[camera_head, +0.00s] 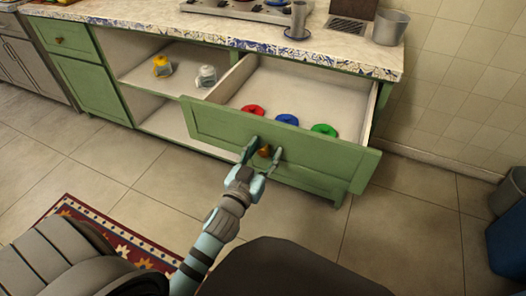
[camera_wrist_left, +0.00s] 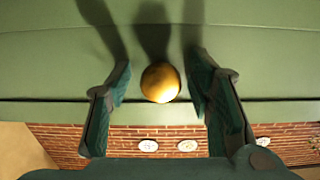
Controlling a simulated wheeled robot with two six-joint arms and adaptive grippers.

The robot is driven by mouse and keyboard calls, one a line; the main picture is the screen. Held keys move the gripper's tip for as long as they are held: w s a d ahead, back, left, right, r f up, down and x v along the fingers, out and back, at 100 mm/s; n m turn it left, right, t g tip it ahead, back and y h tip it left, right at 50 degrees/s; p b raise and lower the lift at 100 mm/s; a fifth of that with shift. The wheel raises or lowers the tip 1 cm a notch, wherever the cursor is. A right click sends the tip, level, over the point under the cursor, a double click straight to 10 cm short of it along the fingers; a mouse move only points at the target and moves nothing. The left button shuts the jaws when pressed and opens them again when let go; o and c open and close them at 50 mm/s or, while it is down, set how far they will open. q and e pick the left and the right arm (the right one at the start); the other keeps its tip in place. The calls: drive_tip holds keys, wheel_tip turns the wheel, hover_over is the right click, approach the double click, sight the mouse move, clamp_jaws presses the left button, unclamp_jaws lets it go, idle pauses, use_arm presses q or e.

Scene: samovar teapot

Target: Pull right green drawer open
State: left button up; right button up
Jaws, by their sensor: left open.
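The right green drawer (camera_head: 225,124) stands pulled out from the counter in the head view, with its inside showing. Its front carries a round brass knob (camera_head: 265,151). My left gripper (camera_head: 262,153) is at the drawer front, with one finger on each side of the knob. In the left wrist view the knob (camera_wrist_left: 160,82) sits between the two open fingers (camera_wrist_left: 158,92), with a gap on both sides. The green drawer front (camera_wrist_left: 50,60) fills the upper part of that view. My right gripper is not in view.
The drawer holds a red ring (camera_head: 253,110), a blue ring (camera_head: 287,119) and a green ring (camera_head: 324,130). A yellow item (camera_head: 162,66) and a pale item (camera_head: 206,76) stand on the open shelf. A metal bucket (camera_head: 390,27) is on the counter. A blue bin (camera_head: 508,240) is at right.

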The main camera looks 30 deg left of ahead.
use_arm(q)
drive_tip(key=shift+s, duration=0.1)
drive_tip(key=s+d, duration=0.1)
drive_tip(key=s, duration=1)
drive_tip(key=shift+s, duration=0.35)
